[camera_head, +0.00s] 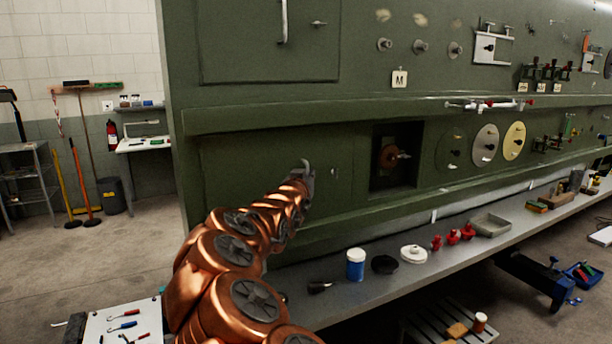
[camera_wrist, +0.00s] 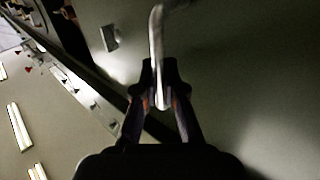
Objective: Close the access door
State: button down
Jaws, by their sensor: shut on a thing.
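The access door (camera_head: 240,165) is a green panel low on the left of the green fuselage wall. In the head view it looks close to flush with the wall; any small gap at its edge is hard to tell. My gripper (camera_head: 306,172) is at the right part of this door, at its handle. In the wrist view the handle (camera_wrist: 156,35) is a bent silver bar that runs down between the two fingertips of my gripper (camera_wrist: 162,80), which are shut on it. A small metal block (camera_wrist: 109,38) sits on the green surface to its left. My arm hides part of the door's lower edge.
A grey bench (camera_head: 450,229) runs under the wall. It bears a blue jar (camera_head: 355,264), a black dish (camera_head: 384,264), a white lid (camera_head: 413,253) and red parts. A dark square recess (camera_head: 396,160) lies right of the door. Open floor shows at the left.

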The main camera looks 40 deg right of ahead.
jog(key=c, duration=1.5)
grip_release()
jog(key=shift+w+a, duration=0.1)
jog(key=shift+w, duration=0.15)
jog(key=shift+c, duration=0.2)
jog(key=shift+s, duration=0.1)
jog(key=v, duration=1.2)
jog(key=shift+f, duration=0.15)
